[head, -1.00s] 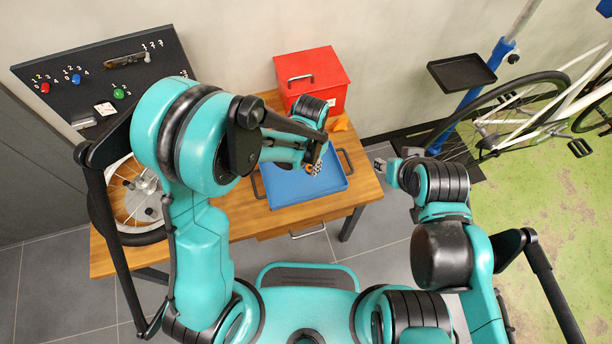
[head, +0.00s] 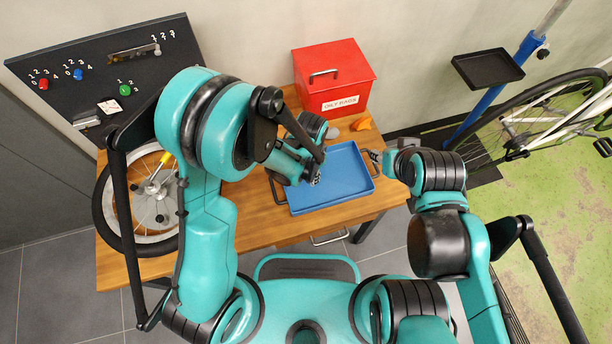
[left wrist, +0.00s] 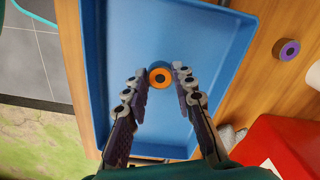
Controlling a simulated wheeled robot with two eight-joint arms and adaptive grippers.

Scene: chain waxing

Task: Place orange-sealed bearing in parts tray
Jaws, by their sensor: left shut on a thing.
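The blue parts tray (head: 345,178) lies on the wooden workbench, and its floor and walls also show in the left wrist view (left wrist: 215,60). The orange-sealed bearing (left wrist: 160,77) is a small ring with an orange face and dark centre. It sits between the fingertips of my left gripper (left wrist: 161,88), which is shut on it, over the tray. In the head view my left gripper (head: 314,181) is at the tray's left part and hides the bearing. I cannot tell whether the bearing touches the tray floor. My right gripper (head: 375,157) is beside the tray's right end; its jaws are too small to read.
A purple ring-shaped part (left wrist: 287,50) lies on the bench outside the tray. A red oily-rags box (head: 335,80) and an orange item (head: 357,122) stand behind the tray. A spoked wheel (head: 150,205) lies at the bench's left. Most of the tray floor is bare.

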